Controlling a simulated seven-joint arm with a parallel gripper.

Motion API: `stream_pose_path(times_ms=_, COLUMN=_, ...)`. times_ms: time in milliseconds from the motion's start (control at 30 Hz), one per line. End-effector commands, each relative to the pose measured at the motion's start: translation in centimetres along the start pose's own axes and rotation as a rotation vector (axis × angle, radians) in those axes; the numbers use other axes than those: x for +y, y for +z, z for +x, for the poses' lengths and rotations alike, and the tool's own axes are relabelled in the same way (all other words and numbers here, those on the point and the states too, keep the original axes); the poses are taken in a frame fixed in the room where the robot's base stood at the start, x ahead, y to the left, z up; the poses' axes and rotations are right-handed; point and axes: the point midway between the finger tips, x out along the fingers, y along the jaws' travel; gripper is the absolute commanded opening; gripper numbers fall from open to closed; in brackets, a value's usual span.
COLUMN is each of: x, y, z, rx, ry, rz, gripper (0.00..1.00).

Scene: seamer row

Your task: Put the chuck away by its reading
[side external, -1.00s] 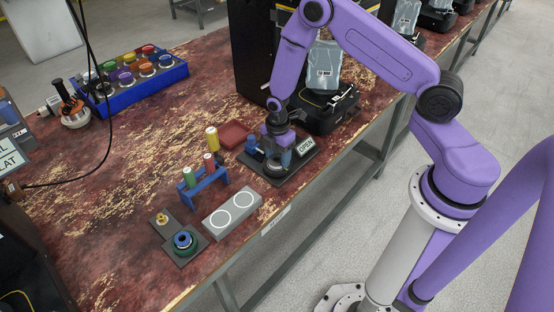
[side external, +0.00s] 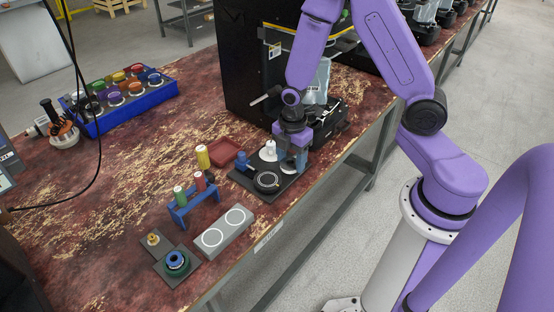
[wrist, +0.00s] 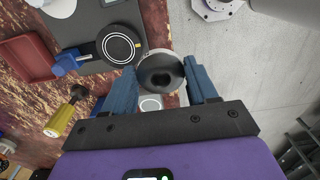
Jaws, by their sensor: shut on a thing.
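The chuck (wrist: 160,74), a dark round piece with a pale metal rim and dark hollow centre, is between the blue fingers of my gripper (wrist: 162,88) in the wrist view. In the side view, my gripper (side external: 293,163) is shut on it above the right end of the dark fixture plate (side external: 247,181), with the chuck mostly hidden by the fingers. A black round seat with a pale ring (side external: 266,181) on the plate is bare. A blue clamp (side external: 243,161) stands beside it. I cannot read any reading here.
A grey block (side external: 224,230) with two white rings lies near the front edge. Left of it are a green ring piece (side external: 176,261) and a blue rack (side external: 194,201). A black machine (side external: 250,60) stands behind my gripper.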

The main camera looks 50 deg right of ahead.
Motion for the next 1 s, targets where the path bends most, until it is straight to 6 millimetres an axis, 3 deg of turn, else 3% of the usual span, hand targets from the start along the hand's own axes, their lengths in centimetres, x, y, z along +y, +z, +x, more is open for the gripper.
stream_pose_path(times_ms=100, x=-2.1, y=0.0, z=-1.0, rx=0.001, ry=0.002, rz=-0.002, gripper=0.13)
stream_pose_path(times_ms=300, x=-4.6, y=0.0, z=-2.1, rx=0.001, ry=0.002, rz=-0.001, gripper=0.13)
stream_pose_path(times_ms=633, x=-5.7, y=-0.6, z=-2.6, rx=0.001, ry=0.002, rz=-0.017, gripper=0.13)
stream_pose_path(times_ms=767, x=-5.4, y=-2.6, z=-2.6, rx=0.001, ry=0.003, rz=-0.072, gripper=0.13)
stream_pose_path(times_ms=1000, x=-5.4, y=-8.9, z=-2.8, rx=0.001, ry=0.002, rz=-0.235, gripper=0.13)
